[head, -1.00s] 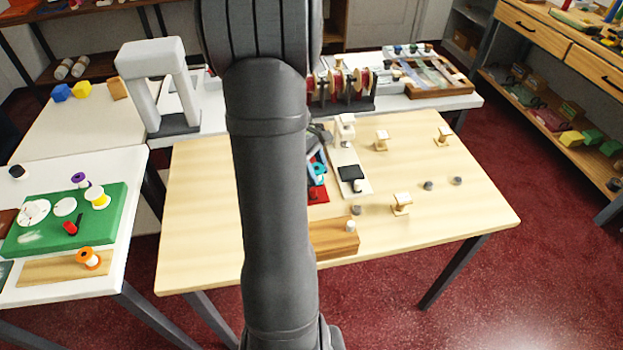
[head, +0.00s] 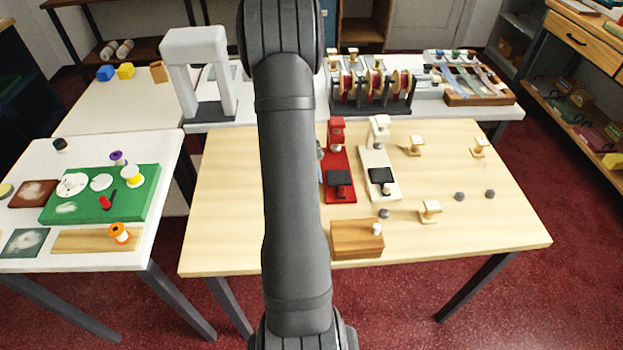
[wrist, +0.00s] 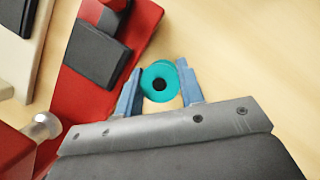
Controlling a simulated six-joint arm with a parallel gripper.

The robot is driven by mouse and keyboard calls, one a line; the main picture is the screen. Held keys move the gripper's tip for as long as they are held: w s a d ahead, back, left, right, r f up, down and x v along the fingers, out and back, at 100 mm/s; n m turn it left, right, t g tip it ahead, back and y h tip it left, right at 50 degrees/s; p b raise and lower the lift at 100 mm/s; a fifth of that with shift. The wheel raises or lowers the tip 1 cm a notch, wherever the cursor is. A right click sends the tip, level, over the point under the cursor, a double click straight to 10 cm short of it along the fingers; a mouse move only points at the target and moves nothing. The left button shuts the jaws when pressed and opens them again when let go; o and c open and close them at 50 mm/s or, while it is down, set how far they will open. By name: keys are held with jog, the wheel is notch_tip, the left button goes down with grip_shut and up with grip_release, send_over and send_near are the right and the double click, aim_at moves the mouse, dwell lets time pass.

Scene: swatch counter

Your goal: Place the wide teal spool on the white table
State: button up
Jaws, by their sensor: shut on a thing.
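The wide teal spool (wrist: 157,91) shows in the wrist view, end-on with a dark centre hole. My gripper (wrist: 160,92) is shut on it, one blue finger on each side. Pale wood tabletop and a red stand with a black pad (wrist: 95,52) lie below. In the head view my arm hides the gripper and the spool. The white table (head: 85,150) is at the left of the head view.
The white table bears a green mat (head: 145,205), a wooden board (head: 80,242) and several small spools; its bare strips are narrow. The wooden table (head: 225,200) holds a white stand (head: 378,160) and a wooden block (head: 345,240). A grey-white arch (head: 175,75) stands behind.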

jog(key=o, duration=0.7)
jog(key=shift+f, duration=0.1)
jog(key=shift+o, duration=0.2)
jog(key=v, duration=1.1)
jog(key=o, duration=0.4)
jog(key=shift+w+a+r, duration=0.1)
jog(key=shift+w+r, duration=0.05)
jog(key=shift+r, duration=0.45)
